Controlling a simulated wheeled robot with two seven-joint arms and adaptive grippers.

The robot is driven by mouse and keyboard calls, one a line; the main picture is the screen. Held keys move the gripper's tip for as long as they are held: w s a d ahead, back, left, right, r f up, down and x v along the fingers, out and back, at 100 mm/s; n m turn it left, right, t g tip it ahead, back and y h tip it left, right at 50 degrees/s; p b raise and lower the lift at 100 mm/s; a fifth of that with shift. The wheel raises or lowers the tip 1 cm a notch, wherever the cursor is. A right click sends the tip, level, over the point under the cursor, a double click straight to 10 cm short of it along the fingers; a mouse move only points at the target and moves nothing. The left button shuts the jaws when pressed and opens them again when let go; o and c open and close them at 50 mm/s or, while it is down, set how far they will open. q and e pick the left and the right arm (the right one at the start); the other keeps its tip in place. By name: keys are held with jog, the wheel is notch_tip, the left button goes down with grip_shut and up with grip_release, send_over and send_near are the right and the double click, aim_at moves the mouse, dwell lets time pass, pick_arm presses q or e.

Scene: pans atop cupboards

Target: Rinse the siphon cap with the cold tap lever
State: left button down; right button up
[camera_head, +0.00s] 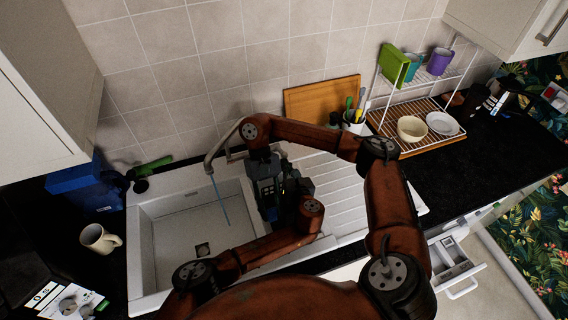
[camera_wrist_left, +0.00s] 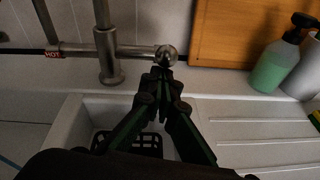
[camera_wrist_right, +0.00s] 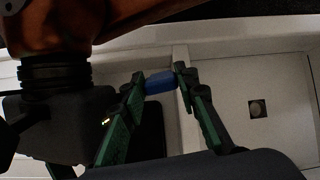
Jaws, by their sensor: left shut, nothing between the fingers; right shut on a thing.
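The siphon cap (camera_wrist_right: 161,84) is a small blue piece pinched between the fingertips of my right gripper (camera_wrist_right: 160,75), over the sink's dividing wall; the head view does not show it clearly. The tap (camera_head: 226,138) is grey metal and a thin bluish water stream (camera_head: 219,199) falls from its spout into the sink basin. In the left wrist view the cold tap lever (camera_wrist_left: 166,55) shows as a round-ended part at the right of the tap body. My left gripper (camera_wrist_left: 163,82) is shut and empty, its tips just in front of and below that end; contact cannot be told.
The white sink (camera_head: 165,232) has a drain and a ribbed draining board at right. A wooden board (camera_head: 318,97) and a utensil pot (camera_head: 356,120) stand behind it. A dish rack (camera_head: 425,132) is farther right. A mug (camera_head: 99,239) stands left. Both my arms cross closely over the sink.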

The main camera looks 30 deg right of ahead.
aim_at(283, 153)
pick_arm(q)
jog(key=shift+w+d+f, duration=0.1)
jog(key=shift+w+f, duration=0.05)
jog(key=shift+w, duration=0.4)
jog(key=r, duration=0.1)
jog(key=w+r, duration=0.1)
jog(key=r, duration=0.1)
jog(key=shift+w+d+r, duration=0.2)
jog(key=shift+w+r, duration=0.05)
jog(key=shift+w, duration=0.05)
